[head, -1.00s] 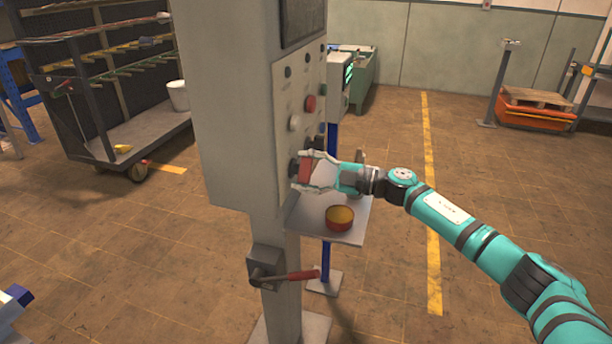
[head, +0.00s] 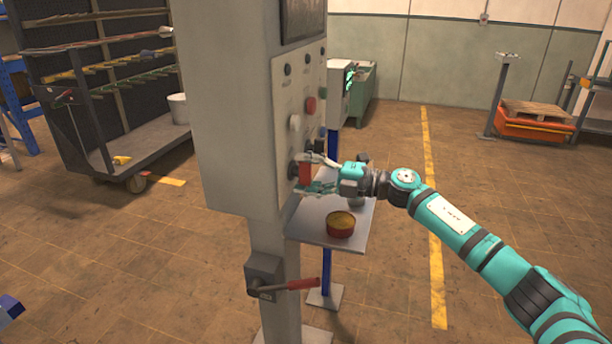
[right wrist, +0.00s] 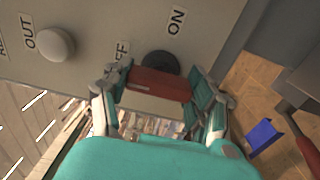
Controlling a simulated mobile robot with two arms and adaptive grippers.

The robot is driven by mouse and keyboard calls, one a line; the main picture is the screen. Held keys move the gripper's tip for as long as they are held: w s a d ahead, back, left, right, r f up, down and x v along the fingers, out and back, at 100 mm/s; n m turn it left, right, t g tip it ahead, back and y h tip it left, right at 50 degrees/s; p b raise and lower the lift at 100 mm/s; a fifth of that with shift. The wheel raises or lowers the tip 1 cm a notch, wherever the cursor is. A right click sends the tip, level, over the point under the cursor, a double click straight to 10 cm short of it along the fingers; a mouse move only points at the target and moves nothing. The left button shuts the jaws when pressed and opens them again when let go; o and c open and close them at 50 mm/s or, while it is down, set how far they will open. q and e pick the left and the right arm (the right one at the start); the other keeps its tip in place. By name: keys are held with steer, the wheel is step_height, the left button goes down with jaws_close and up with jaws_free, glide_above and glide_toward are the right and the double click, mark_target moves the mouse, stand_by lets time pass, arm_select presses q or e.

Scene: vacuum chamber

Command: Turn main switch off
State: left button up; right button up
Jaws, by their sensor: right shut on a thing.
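The main switch is a red handle (head: 305,174) on a round black base, low on the front of the grey control cabinet (head: 235,110). It also shows in the right wrist view as a red block (right wrist: 160,84) in front of its dark base (right wrist: 160,62). An "ON" label (right wrist: 176,20) and a partly hidden "OFF" label (right wrist: 121,54) are beside it. My right gripper (head: 308,175) is shut on the red handle, with a finger on each side in the right wrist view (right wrist: 160,95). Which label the handle points to, I cannot tell. My left gripper is not in view.
A white knob (head: 295,122) and a red button (head: 310,104) are above the switch. A small shelf (head: 358,208) behind it holds a red bowl (head: 340,225). A red-handled lever (head: 302,284) juts from the column below.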

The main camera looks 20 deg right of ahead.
steer(key=shift+f, duration=0.1)
stand_by(0.3)
steer(key=o, duration=1.2)
steer(key=shift+c, duration=0.2)
steer(key=shift+d, duration=0.1)
steer(key=v, duration=1.2)
